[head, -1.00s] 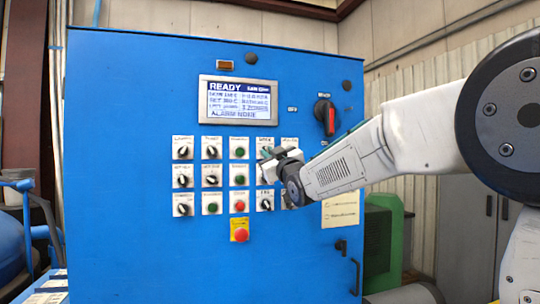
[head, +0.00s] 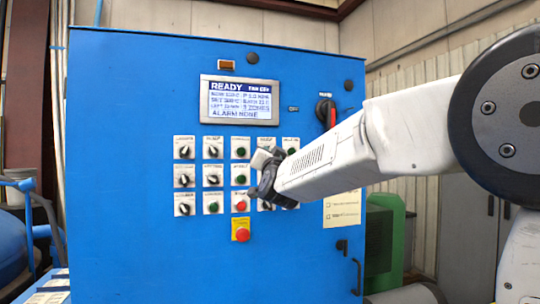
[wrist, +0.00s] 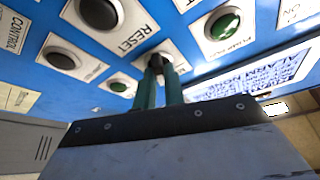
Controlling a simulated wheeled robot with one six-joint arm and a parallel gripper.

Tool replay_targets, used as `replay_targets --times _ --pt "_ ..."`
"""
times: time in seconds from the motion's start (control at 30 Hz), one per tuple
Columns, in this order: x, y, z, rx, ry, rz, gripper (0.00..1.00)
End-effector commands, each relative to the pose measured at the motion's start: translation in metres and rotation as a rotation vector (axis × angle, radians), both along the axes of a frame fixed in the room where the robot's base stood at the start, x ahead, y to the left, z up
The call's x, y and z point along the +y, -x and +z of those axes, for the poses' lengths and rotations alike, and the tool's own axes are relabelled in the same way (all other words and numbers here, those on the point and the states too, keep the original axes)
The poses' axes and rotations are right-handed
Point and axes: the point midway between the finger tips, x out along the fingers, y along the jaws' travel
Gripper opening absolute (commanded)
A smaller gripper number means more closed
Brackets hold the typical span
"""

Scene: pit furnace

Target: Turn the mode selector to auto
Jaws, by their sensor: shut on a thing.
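The mode selector is presumably the dark knob (wrist: 157,62) between my fingertips in the wrist view; its label is mostly covered and I cannot read its positions. My gripper (wrist: 160,84) is shut on this knob, with both green fingers closed around it. In the head view my gripper (head: 262,160) is at the upper right part of the control rows and covers the knob. Which way the knob points cannot be told.
The blue cabinet (head: 130,110) carries rows of switches and buttons close together. A display (head: 239,100) above reads READY and ALARM NONE. A red emergency button (head: 240,230) sits below. A red-handled rotary switch (head: 326,113) is at the upper right, close to my arm.

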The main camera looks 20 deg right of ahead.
Motion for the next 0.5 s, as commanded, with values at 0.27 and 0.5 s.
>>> replay_targets --times 0.27,0.5 --pt "0.0006 0.0000 0.0012 -0.001 -0.100 0.001 0.00" --pt "0.0001 0.0000 0.0012 -0.002 -0.125 -0.001 0.00"
